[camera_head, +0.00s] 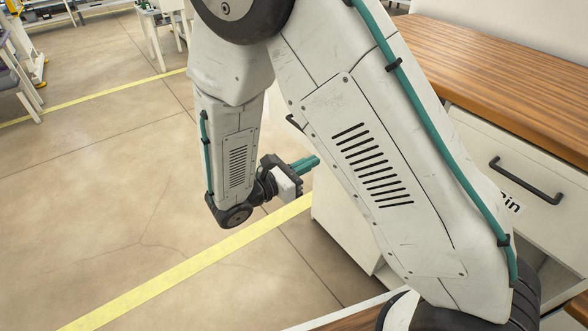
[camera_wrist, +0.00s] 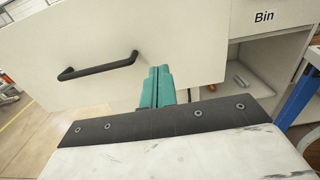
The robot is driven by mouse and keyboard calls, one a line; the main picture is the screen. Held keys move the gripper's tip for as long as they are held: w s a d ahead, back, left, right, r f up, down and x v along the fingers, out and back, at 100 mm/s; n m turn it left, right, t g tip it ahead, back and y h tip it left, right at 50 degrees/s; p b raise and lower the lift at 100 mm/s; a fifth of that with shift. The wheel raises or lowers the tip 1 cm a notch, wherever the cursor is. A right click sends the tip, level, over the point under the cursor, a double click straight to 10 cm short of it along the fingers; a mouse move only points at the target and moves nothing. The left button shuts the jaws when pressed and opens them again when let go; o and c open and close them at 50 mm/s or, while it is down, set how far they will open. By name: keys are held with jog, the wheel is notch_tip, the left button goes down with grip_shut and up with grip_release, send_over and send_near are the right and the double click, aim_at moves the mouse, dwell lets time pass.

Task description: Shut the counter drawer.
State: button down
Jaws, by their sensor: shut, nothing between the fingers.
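In the wrist view a white drawer front (camera_wrist: 190,45) with a black bar handle (camera_wrist: 98,65) fills the upper left. It appears to stand out in front of the counter body behind it. My gripper (camera_wrist: 158,72) has its teal fingers together, with nothing between them. The fingertips overlap the panel to the right of the handle; I cannot tell whether they touch it. My arm hides most of that drawer area.
The counter has a wooden top (camera_head: 500,75). Another drawer front with a dark handle (camera_head: 525,182) is at the right. A "Bin" label (camera_wrist: 264,17) sits above an open shelf (camera_wrist: 255,70). Open floor with a yellow line (camera_head: 180,272) lies to the left.

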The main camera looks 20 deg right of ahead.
jog(key=x, duration=0.7)
